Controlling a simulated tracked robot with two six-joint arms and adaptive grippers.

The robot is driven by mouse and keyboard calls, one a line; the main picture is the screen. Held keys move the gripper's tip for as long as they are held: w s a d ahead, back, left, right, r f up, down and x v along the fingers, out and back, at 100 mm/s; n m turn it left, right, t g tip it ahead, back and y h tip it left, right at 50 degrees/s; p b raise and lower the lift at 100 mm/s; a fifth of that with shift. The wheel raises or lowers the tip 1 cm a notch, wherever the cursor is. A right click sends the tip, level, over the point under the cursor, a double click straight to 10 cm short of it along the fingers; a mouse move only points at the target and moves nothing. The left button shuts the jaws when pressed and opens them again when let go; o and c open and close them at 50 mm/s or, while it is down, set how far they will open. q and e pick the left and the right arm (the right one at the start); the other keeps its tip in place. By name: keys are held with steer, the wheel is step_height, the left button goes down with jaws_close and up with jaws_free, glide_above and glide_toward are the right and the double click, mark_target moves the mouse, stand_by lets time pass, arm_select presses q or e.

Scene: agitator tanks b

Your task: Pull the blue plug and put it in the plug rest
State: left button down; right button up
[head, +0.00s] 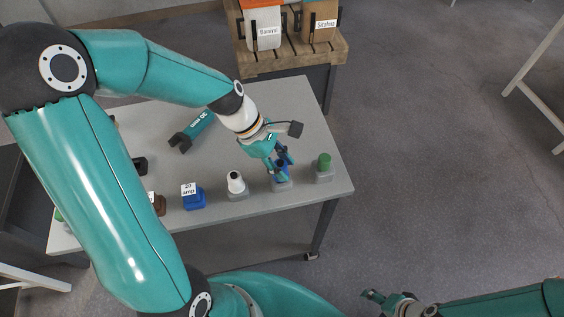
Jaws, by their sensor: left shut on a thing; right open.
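The blue plug (281,170) is between the fingers of my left gripper (284,164), which is shut on it. The plug is at a grey base (281,185) near the table's front edge; the fingers partly hide it, and I cannot tell whether it is seated or lifted. A white plug (236,180) stands in a grey base to the left, and a green plug (324,160) in another to the right. My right gripper (376,302) is open and empty at the bottom, away from the table. I cannot tell which thing is the plug rest.
On the grey table (290,95) are a blue block labelled "20 amp" (193,201), a brown block (158,206) partly behind my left arm, and a teal tool with dark jaws (191,132). A wooden bench (290,57) with labelled bags stands behind. The table's back right is clear.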

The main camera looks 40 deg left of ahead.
arm_select(q)
steer(key=shift+f+b, duration=0.4)
steer(key=shift+f, duration=0.3)
steer(key=c, duration=0.7)
jaws_free()
steer(key=shift+r, duration=0.15)
